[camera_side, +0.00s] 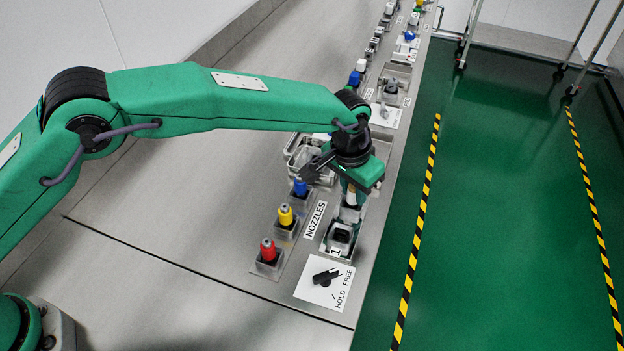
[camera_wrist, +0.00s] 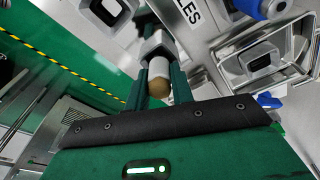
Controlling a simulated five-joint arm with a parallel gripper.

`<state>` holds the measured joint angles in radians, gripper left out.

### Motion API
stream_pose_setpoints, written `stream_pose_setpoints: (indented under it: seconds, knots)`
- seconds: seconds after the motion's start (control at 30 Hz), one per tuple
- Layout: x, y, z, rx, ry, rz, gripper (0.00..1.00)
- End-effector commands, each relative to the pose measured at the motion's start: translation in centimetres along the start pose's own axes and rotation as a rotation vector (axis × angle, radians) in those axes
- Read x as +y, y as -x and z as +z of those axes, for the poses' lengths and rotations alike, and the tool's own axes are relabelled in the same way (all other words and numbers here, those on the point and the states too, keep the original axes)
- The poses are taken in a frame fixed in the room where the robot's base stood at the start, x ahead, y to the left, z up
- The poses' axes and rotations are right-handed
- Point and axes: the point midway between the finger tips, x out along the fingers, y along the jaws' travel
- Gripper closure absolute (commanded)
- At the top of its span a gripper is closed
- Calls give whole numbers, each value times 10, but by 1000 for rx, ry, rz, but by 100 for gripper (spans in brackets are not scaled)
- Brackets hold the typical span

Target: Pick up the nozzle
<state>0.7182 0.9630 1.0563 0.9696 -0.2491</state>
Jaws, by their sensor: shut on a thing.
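In the side view the nozzle shows only in part between the fingers. I cannot tell whether its lower end is clear of the bench fixture. Blue (camera_side: 300,187), yellow (camera_side: 285,215) and red (camera_side: 268,250) nozzles stand upright in square holders left of my gripper.
A grey square socket (camera_side: 340,238) marked "1" lies just in front of my gripper. A "HOLD FREE" plate (camera_side: 312,294) with a black lever (camera_side: 326,276) is nearer the camera. More fixtures line the bench. The bench left of the holders is clear.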

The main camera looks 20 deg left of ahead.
Motion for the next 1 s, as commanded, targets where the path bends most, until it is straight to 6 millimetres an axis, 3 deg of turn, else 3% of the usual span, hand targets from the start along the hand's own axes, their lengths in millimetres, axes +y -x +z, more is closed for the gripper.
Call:
stream_pose_setpoints:
  seconds: [0.47, 0.77, 1.0]
  knots:
    - [1, 10, -2, 2, 0, 0, 100]
    - [2, 44, -7, 3, 0, 1, 100]
    - [30, 66, 16, 0, -3, 8, 100]
